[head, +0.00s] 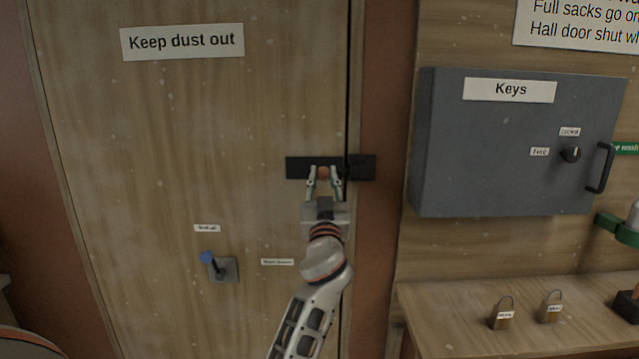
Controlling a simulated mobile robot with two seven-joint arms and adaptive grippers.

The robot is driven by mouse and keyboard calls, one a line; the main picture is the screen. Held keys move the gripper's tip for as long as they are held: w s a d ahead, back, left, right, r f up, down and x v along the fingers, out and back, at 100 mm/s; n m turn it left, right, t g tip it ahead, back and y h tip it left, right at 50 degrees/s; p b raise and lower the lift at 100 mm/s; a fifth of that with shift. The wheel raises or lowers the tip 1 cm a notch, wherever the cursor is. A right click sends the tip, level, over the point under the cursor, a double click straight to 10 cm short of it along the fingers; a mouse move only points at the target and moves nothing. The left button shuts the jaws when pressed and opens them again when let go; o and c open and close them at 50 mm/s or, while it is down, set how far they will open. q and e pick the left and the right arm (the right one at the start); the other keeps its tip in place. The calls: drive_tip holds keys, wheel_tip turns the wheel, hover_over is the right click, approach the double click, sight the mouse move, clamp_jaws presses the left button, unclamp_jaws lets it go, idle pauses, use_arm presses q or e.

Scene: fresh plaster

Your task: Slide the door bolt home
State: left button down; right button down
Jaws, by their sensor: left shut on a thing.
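The door bolt (298,168) is a dark horizontal fitting at the right edge of the wooden door (180,130). Its dark keeper (366,167) sits on the reddish-brown frame, across the narrow black gap. An orange-brown knob (323,172) shows on the bolt, left of the gap. My left gripper (323,176) reaches up from below, with its two fingers on either side of the knob, shut on it. The bolt's rod is too dark to tell how far it reaches into the keeper. My right gripper is not in view.
A grey Keys cabinet (480,150) with a knob and handle hangs right of the frame. Below it, a wooden bench (440,300) bears two padlocks (501,314). A blue-tipped lever (208,258) sits low on the door.

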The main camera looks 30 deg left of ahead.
use_arm(q)
drive_tip(key=shift+d, duration=0.15)
drive_tip(key=c, duration=1.8)
unclamp_jaws()
drive_tip(key=shift+w, duration=0.1)
drive_tip(key=shift+o, duration=0.2)
drive_tip(key=shift+d, duration=0.15)
drive_tip(key=shift+f, duration=0.15)
drive_tip(key=v, duration=0.7)
drive_tip(key=shift+s, duration=0.2)
